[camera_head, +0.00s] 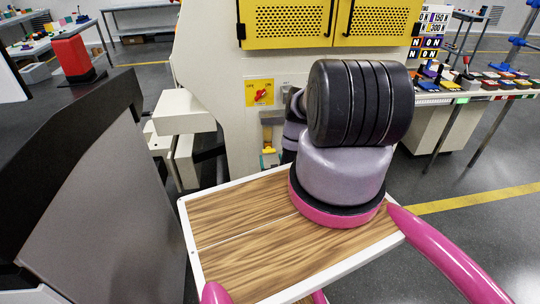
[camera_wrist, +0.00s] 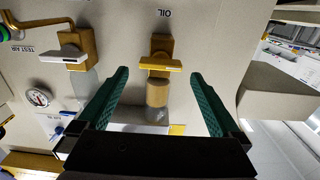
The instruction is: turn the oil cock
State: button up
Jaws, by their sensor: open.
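In the wrist view the oil cock (camera_wrist: 161,46) is a brass body on the cream panel, just by the upside-down OIL label. Its yellow lever (camera_wrist: 160,63) lies crosswise in the picture. A brass fitting (camera_wrist: 158,92) with a clear part sits below it. My gripper (camera_wrist: 160,74) has two green fingers spread wide, one on each side of the fitting. The fingertips reach about the lever's level, with gaps at both sides, and hold nothing.
A second cock with a white lever (camera_wrist: 70,53), by the TEST AIR label, stands left in the wrist view, above a round gauge (camera_wrist: 38,97). The head view shows a yellow plate with a red switch (camera_head: 260,92) and a wooden-topped surface (camera_head: 235,225).

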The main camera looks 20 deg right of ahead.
aim_at(269, 151)
jog(key=x, duration=0.3)
jog(key=shift+w, duration=0.3)
jog(key=c, duration=1.2)
